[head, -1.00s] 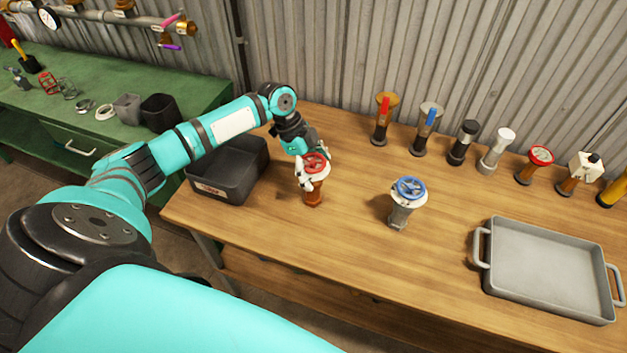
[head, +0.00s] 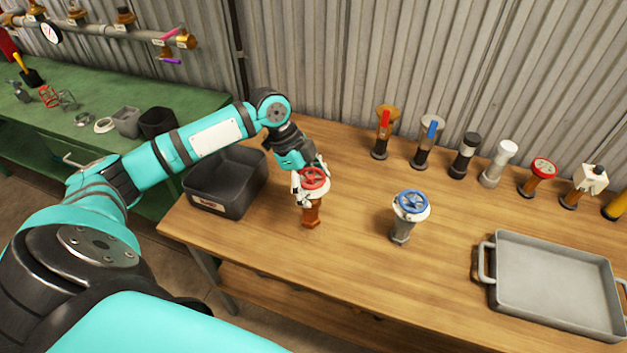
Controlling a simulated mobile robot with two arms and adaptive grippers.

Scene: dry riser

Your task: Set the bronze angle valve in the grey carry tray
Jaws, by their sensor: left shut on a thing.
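The bronze angle valve (head: 312,214), with an orange-brown body and a red handwheel, is near the table's left part, upright. My left gripper (head: 309,187) is shut on it just below the handwheel, with its pale fingers around the upper body. I cannot tell whether the valve's foot touches the table. The grey carry tray (head: 487,297), shallow with a handle at each end, lies on the right of the table; its inside looks empty. My right gripper is not in view.
A grey valve with a blue handwheel (head: 403,231) stands between the bronze valve and the tray. A dark open bin (head: 222,206) is left of my gripper. Several fittings, including a red-topped one (head: 540,178), line the back edge. The wooden table (head: 355,255) is clear in front.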

